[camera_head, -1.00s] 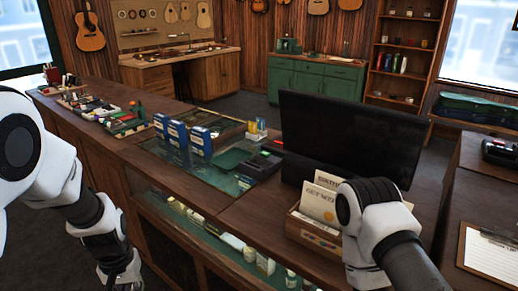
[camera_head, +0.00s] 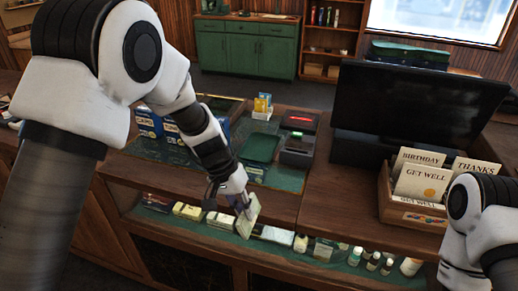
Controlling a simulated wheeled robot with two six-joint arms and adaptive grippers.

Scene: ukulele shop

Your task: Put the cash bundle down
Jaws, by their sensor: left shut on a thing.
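My left gripper (camera_head: 242,203) is shut on a cash bundle (camera_head: 248,218), a small pale green-cream block held tilted. It is in front of the counter's front edge, and the glass-fronted display shelf shows behind it. The wooden counter top (camera_head: 262,206) lies just beyond and above it in the picture. My right arm shows at the lower right, but its gripper is out of view.
A dark green tray (camera_head: 259,148) and a card reader (camera_head: 298,150) stand on the counter's glass section. Blue boxes (camera_head: 147,121) are partly hidden behind my left arm. A black monitor (camera_head: 415,108) and a greeting-card box (camera_head: 412,211) stand right. Bare wood lies left of the card box.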

